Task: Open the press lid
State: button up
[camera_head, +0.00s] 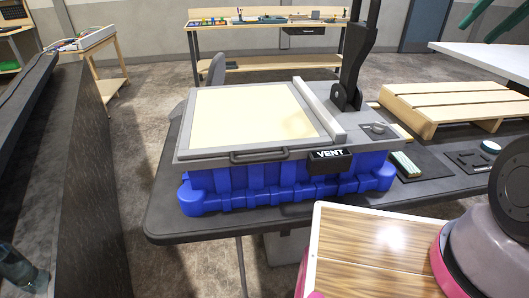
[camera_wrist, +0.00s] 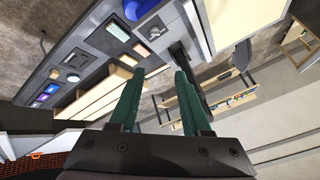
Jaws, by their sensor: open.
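The press stands on a dark table, with a flat cream lid panel (camera_head: 255,115) in a grey frame over a blue ribbed base (camera_head: 285,180). The lid lies flat and looks closed. A dark bar handle (camera_head: 259,156) runs along its front edge, left of a black block marked VENT (camera_head: 329,160). Part of the cream panel shows in the wrist view (camera_wrist: 240,20). My gripper (camera_wrist: 158,75) has two green fingers spread apart with nothing between them. In the head view, the green fingers (camera_head: 475,33) are at the top right, well away from the handle.
A tall black upright arm (camera_head: 357,55) rises at the press's back right corner. A wooden pallet (camera_head: 455,103) and small pads lie right of the press. A dark counter (camera_head: 70,175) stands at the left. A workbench (camera_head: 265,22) is behind.

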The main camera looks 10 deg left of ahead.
jog(key=w+a+f+n+g, duration=0.2)
jog(key=w+a+f+n, duration=0.25)
jog(key=a+n, duration=0.3)
jog(key=n+g+h, duration=0.1)
jog(key=n+g, duration=0.2)
jog(key=n, duration=1.6)
send_over(261, 159)
jog(key=s, duration=0.2)
notch_tip(261, 159, down, 20)
jog(key=f, duration=0.3)
jog(key=w+f, duration=0.1)
jog(key=f, duration=0.2)
jog(key=w+f, duration=0.1)
jog(key=f, duration=0.2)
jog(key=shift+f, duration=0.3)
grip_shut()
